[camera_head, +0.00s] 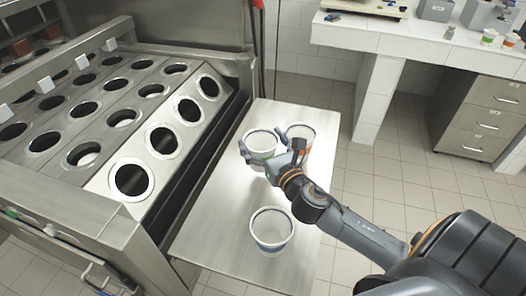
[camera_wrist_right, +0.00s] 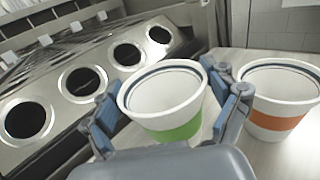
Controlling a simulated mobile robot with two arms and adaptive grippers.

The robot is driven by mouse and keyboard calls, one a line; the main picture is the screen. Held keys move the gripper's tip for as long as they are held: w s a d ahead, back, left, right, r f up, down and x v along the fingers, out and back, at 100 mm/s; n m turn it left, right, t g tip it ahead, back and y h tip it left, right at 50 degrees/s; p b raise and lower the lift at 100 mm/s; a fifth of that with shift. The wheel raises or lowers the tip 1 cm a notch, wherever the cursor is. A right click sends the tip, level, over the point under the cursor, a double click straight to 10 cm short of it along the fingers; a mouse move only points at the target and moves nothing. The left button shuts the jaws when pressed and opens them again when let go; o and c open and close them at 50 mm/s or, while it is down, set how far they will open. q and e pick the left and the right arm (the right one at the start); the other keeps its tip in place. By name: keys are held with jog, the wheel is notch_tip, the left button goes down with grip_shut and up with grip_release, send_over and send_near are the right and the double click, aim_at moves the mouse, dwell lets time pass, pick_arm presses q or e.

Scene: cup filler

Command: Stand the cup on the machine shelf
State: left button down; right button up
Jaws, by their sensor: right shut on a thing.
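A white cup with a green band (camera_head: 262,158) is upright between the fingers of my right gripper (camera_head: 263,149). In the right wrist view the blue finger pads sit on both sides of this cup (camera_wrist_right: 165,98). The gripper is shut on it. The cup is over the bare metal shelf (camera_head: 205,228) beside the machine. Its base is mostly hidden, so I cannot tell whether it touches the shelf. I do not make out my left gripper.
A cup with an orange band (camera_head: 303,136) stands close to the right of the held cup. A cup with a blue band (camera_head: 271,232) stands nearer on the shelf. The machine (camera_head: 110,215) with round openings is at left. A white counter (camera_head: 400,45) is at back right.

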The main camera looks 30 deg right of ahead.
jog(key=shift+w+d+f, duration=0.15)
jog(key=shift+d+f, duration=0.05)
jog(key=shift+f, duration=0.1)
jog(key=f, duration=0.1)
jog(key=f+b, duration=0.1)
jog(key=shift+w+d+f, duration=0.1)
jog(key=shift+d+f, duration=0.15)
jog(key=shift+f, duration=0.55)
jog(key=shift+f, duration=0.2)
jog(key=o, duration=0.6)
